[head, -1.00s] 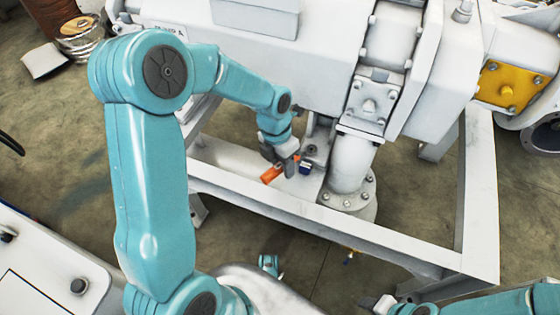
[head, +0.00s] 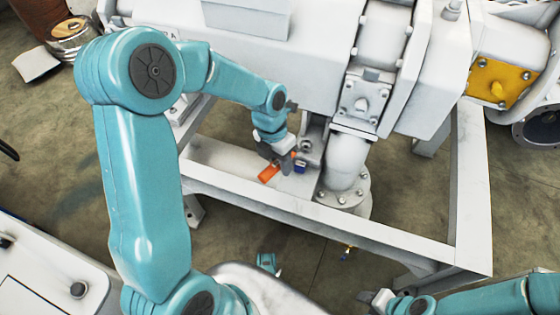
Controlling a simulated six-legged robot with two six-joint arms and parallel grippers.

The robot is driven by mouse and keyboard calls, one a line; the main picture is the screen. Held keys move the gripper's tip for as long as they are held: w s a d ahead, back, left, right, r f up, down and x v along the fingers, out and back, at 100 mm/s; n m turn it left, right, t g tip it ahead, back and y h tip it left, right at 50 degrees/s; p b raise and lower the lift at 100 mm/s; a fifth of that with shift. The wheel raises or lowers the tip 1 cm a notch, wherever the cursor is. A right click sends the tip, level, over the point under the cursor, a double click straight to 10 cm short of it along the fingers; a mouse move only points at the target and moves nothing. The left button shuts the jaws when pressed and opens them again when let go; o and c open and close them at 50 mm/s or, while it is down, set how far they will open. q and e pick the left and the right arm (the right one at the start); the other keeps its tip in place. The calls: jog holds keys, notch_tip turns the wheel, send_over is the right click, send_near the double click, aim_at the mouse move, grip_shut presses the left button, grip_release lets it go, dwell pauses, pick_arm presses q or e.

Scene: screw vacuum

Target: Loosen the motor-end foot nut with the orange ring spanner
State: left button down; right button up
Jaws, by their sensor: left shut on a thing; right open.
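The orange ring spanner (head: 268,174) shows as a short orange piece below my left gripper (head: 282,158), which is shut on it. The gripper hides most of the spanner, so I cannot tell whether its ring sits around a nut. The foot nut (head: 305,147) appears on the machine's foot just right of the gripper, small and hard to make out. A small blue piece (head: 300,166) is beside the gripper. My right gripper (head: 372,298) is open and empty at the bottom, apart from the frame.
The white vacuum machine (head: 300,70) stands above a white base frame (head: 390,250). A flanged pipe (head: 345,165) rises right of the foot. A yellow plate (head: 497,85) is at the right. Open floor shows below the frame.

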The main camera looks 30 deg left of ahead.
pick_arm(q)
jog(key=shift+r+p, duration=0.4)
jog(key=shift+r, duration=0.35)
jog(key=a+r+m+p, duration=0.1)
jog(key=w+a+r+m+p, duration=0.1)
jog(key=m, duration=0.1)
jog(key=a+r+m+g+p, duration=0.1)
jog(key=a+r, duration=0.1)
jog(key=shift+w+m, duration=0.25)
jog(key=shift+m, duration=0.15)
jog(key=shift+p, duration=0.35)
jog(key=shift+w+a+b+x, duration=0.1)
jog(key=shift+a+b+x, duration=0.1)
jog(key=shift+b+x, duration=0.6)
jog(key=shift+w+a+b+x, duration=0.15)
jog(key=shift+b+x, duration=0.35)
jog(key=shift+x, duration=0.55)
jog(key=shift+w+a+b+x, duration=0.1)
jog(key=shift+a+b+x, duration=0.1)
jog(key=shift+b+x, duration=0.6)
